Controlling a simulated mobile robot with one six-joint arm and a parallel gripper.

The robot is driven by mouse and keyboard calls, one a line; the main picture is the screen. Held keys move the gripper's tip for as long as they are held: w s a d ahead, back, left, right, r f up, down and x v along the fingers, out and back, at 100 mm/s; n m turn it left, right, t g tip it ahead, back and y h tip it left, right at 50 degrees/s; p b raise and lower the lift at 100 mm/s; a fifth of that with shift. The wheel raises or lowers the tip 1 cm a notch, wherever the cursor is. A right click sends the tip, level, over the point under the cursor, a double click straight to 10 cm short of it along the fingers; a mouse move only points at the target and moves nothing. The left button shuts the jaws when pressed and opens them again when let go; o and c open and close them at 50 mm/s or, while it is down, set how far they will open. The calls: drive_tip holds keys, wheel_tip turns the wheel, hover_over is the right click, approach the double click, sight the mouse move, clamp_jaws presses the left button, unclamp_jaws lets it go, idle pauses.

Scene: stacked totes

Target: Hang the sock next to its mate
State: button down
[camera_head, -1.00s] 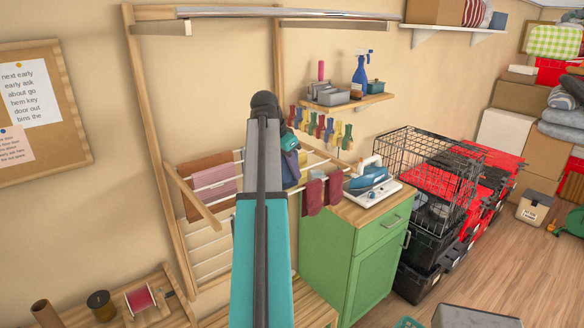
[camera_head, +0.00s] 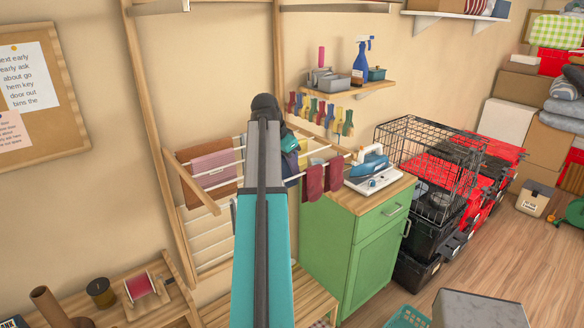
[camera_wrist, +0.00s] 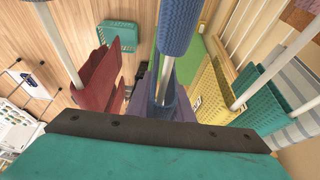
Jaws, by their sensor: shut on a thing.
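My gripper (camera_wrist: 160,135) shows as a teal body with a dark edge along the bottom of the wrist view. It is shut on a slate-blue sock (camera_wrist: 183,108), which shows just beyond that edge, largely hidden. A blue knitted sock (camera_wrist: 180,25) is draped over a white rod directly ahead. In the head view my teal arm covers much of the drying rack (camera_head: 205,198). Dark blue cloth (camera_head: 291,165) shows just right of the arm; I cannot tell which sock it is. Whether the held sock touches the rod is unclear.
Dark red socks (camera_head: 322,178) hang on a rack rod to the right; they also show in the wrist view (camera_wrist: 100,82). Yellow (camera_wrist: 206,100) and teal (camera_wrist: 262,95) cloths hang on other rods. A green cabinet (camera_head: 345,250) with an iron (camera_head: 370,170) stands close right.

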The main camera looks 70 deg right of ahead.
drive_tip(key=shift+f+b, duration=0.3)
drive_tip(key=shift+f, duration=0.6)
drive_tip(key=c, duration=1.5)
unclamp_jaws()
drive_tip(key=shift+r, duration=0.1)
drive_tip(key=b+v, duration=0.4)
drive_tip(key=v, duration=0.8)
drive_tip(key=shift+r, duration=0.3)
drive_tip(key=shift+w+a+r, duration=0.1)
drive_tip(key=shift+a+r, duration=0.15)
drive_tip(key=shift+r, duration=0.2)
